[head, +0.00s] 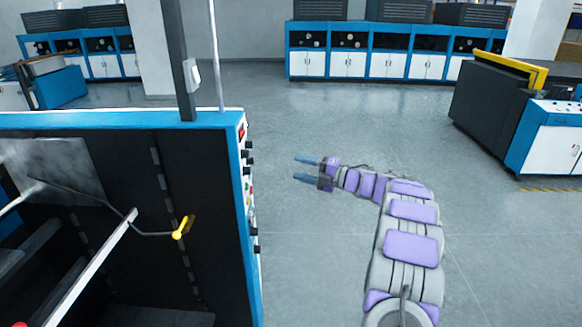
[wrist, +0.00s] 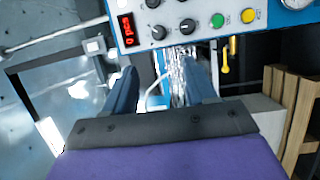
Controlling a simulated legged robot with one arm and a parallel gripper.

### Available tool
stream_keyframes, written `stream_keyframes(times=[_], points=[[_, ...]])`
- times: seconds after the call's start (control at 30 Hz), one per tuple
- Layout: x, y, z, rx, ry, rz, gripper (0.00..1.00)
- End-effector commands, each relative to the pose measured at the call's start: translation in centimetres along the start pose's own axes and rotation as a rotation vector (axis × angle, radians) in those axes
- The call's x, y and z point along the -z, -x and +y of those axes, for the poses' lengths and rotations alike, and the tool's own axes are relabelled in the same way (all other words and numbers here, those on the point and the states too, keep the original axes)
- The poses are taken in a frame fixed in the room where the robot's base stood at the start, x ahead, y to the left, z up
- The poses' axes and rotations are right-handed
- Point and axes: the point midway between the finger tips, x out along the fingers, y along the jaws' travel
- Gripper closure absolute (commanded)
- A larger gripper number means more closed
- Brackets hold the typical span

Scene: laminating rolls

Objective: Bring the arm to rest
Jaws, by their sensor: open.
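My arm, grey with purple pads, reaches forward from the lower right in the head view and bends left. My gripper (head: 306,169) is at its end, with two blue fingers spread apart and nothing between them. It is in the air over the floor, to the right of the blue and black machine (head: 246,160) and apart from it. In the wrist view the fingers of my gripper (wrist: 160,85) point toward the machine's control panel (wrist: 180,20), which has a red display, black knobs and green and yellow buttons. The gap between the fingers is empty.
A yellow-handled lever (head: 183,228) is inside the machine at left. A thin post (head: 215,60) rises beside it. Blue and white cabinets (head: 370,63) line the back. Another machine (head: 545,130) stands at right. The grey floor (head: 300,115) between them is clear.

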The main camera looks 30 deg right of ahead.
Motion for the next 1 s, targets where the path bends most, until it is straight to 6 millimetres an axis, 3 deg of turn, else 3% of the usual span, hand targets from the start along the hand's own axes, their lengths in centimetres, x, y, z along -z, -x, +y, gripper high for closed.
stream_keyframes(times=[0.67, 0.83, 1.0], points=[[0.0, 0.5, 0.0, 0.000, -0.001, -0.001, 0.44], [-0.7, -1.4, 1.6, -0.006, -0.021, -0.082, 0.44], [-1.8, -4.6, 5.1, -0.024, -0.091, -0.291, 0.44]])
